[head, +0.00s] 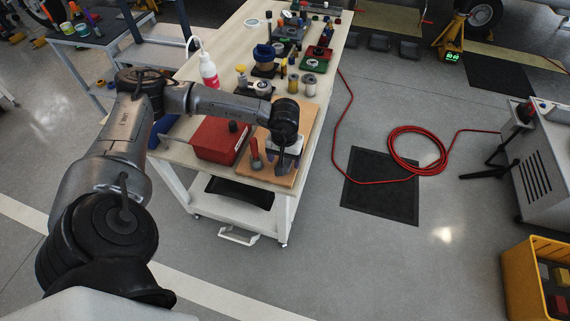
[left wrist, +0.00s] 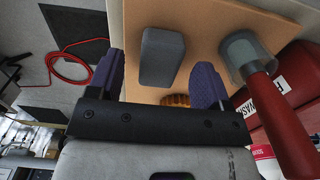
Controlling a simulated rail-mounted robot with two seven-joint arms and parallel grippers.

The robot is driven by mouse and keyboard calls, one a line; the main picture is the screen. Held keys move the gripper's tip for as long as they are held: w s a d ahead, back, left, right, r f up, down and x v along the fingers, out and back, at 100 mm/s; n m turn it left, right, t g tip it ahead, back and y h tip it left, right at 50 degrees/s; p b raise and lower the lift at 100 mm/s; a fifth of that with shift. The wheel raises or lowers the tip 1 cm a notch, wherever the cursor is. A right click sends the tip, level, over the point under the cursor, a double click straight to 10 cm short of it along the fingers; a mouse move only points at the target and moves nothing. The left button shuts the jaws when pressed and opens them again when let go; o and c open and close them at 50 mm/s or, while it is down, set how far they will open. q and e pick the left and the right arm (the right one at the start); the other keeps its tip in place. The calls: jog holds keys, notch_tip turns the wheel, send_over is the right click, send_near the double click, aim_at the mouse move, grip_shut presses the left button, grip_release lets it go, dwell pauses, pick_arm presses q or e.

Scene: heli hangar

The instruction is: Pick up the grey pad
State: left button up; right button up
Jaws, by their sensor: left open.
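The grey pad (left wrist: 162,57) is a rounded block on a tan board (left wrist: 185,15) in the left wrist view. My left gripper (left wrist: 158,62) is open, with one purple finger on each side of the pad in that picture. Gaps show between the pad and both fingers; I cannot tell how far ahead of the fingertips it lies. In the head view, my left gripper (head: 281,166) is over the board (head: 309,117) at the near end of the workbench. I cannot make out the pad there, behind the gripper. My right gripper is not in view.
A red-handled tool (left wrist: 281,115) with a grey end stands close beside the right finger in the left wrist view. A yellow ribbed thing (left wrist: 175,100) shows between the fingers. A red box (head: 213,140) is left of the board. Several parts crowd the bench farther back.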

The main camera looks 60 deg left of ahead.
pick_arm(q)
notch_tip(320, 180, down, 2)
jog(key=shift+c, duration=0.3)
jog(key=c, duration=0.9)
